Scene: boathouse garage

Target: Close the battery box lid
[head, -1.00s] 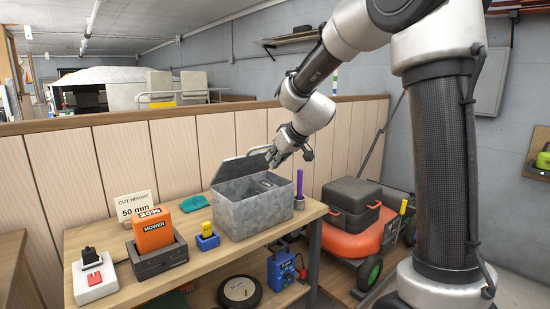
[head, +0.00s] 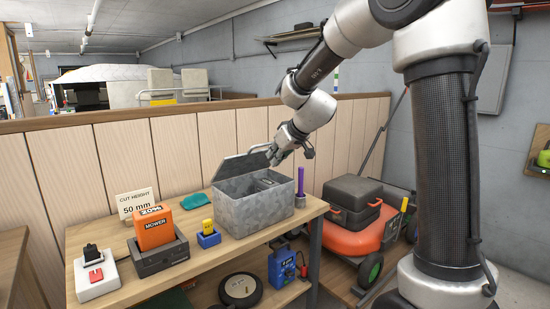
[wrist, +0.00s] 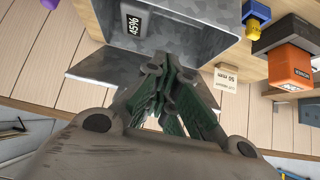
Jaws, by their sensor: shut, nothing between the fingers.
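The battery box (head: 255,213) is a grey galvanized metal box near the right end of the wooden bench. Its lid (head: 243,166) stands open, tilted up at the back. A dark battery lies inside; the wrist view shows it (wrist: 134,22) with a 45% display. My gripper (head: 272,157) is shut and empty at the upper right edge of the lid, above the back of the box. In the wrist view my gripper (wrist: 160,78) overlaps the lid (wrist: 105,67); I cannot tell whether they touch.
On the bench left of the box are a yellow item in a blue holder (head: 207,234), an orange mower battery (head: 154,229) in a dark base and a white switch box (head: 96,280). A purple stick (head: 300,181) stands at right. A wood panel wall (head: 180,155) rises behind.

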